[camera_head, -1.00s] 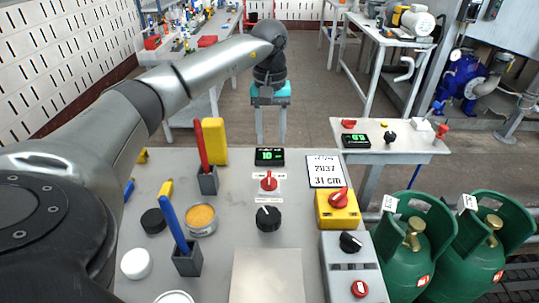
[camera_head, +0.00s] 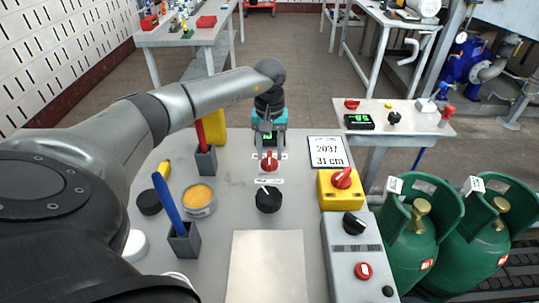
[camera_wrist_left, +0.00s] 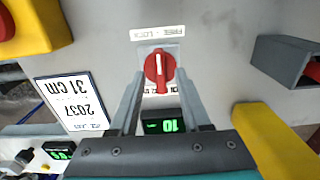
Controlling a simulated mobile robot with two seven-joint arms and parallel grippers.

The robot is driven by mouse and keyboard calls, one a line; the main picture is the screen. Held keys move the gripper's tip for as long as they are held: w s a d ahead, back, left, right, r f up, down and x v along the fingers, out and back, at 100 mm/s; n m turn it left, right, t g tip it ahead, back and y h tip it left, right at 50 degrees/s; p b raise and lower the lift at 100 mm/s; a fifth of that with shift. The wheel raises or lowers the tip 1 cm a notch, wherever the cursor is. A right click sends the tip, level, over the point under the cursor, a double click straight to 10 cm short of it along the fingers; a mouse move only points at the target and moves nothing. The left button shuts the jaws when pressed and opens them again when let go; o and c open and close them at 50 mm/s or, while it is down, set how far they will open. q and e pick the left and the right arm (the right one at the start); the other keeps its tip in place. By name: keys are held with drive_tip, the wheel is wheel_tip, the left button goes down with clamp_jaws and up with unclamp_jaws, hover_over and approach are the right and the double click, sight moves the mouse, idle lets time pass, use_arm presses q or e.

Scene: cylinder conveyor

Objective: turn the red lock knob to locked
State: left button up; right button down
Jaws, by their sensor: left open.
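The red lock knob (camera_head: 269,161) is on the grey panel, behind a larger black knob (camera_head: 268,199). In the left wrist view the red knob (camera_wrist_left: 160,70) has a white pointer line, nearly upright in the picture, and a small label (camera_wrist_left: 158,33) beside it. My left gripper (camera_head: 269,147) is open just above and behind the knob, pointing down. In the left wrist view its fingertips (camera_wrist_left: 160,78) lie on either side of the knob; I cannot tell whether they touch it. My right gripper is not in view.
A green-lit display (camera_wrist_left: 162,126) lies close behind the knob, partly hidden by my gripper. A yellow box (camera_head: 339,190) with another red knob stands to the right. Grey holders (camera_head: 184,241), a tin (camera_head: 199,203) and a yellow block (camera_head: 215,127) stand to the left.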

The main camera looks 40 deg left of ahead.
use_arm(q)
drive_tip(key=shift+f, duration=0.65)
clamp_jaws()
